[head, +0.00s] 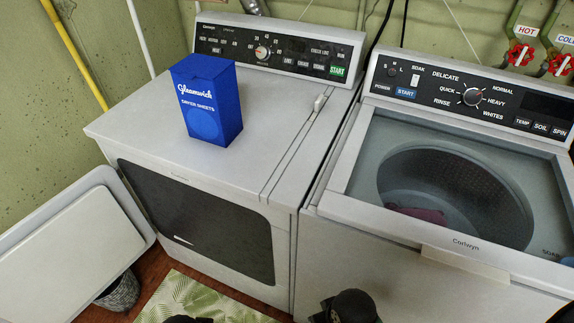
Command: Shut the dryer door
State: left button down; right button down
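The dryer (215,210) is the white machine on the left, with its dark front opening (200,225) facing me. A pale, rounded panel (75,255) stands out from the dryer's left front edge. It appears to be the dryer door, swung wide open to the left with its inner face showing; its lower part is cut off by the frame. Dark parts of mine show at the bottom edge, but I cannot make out any gripper fingers. Nothing of mine visibly touches the door.
A blue dryer sheets box (206,100) stands on the dryer. A washer (450,190) with an open top and dark red cloth (420,214) inside is close on the right. A leafy mat (195,297) lies in front. A dark basket (120,293) sits beside the panel.

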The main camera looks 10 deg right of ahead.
aim_at(56, 260)
jog(key=k+j+z, duration=0.2)
jog(key=j, duration=0.3)
jog(key=k+j+z, duration=0.2)
jog(key=k+j, duration=0.15)
jog(key=k+j+z, duration=0.2)
jog(key=k+j, duration=0.15)
jog(key=j, duration=0.15)
jog(key=i+j+z, duration=0.2)
jog(key=i+j, duration=0.15)
jog(key=j, duration=0.3)
jog(key=i+j+z, duration=0.1)
jog(key=j, duration=0.25)
jog(key=i+j+z, duration=0.1)
jog(key=j, duration=0.25)
jog(key=i+j+z, duration=0.1)
jog(key=i+j, duration=0.15)
jog(key=k+l+u, duration=0.2)
jog(key=l+u, duration=0.25)
jog(key=k+l+u, duration=0.2)
jog(key=u, duration=0.25)
jog(key=k+l+u, duration=0.3)
jog(key=u, duration=0.15)
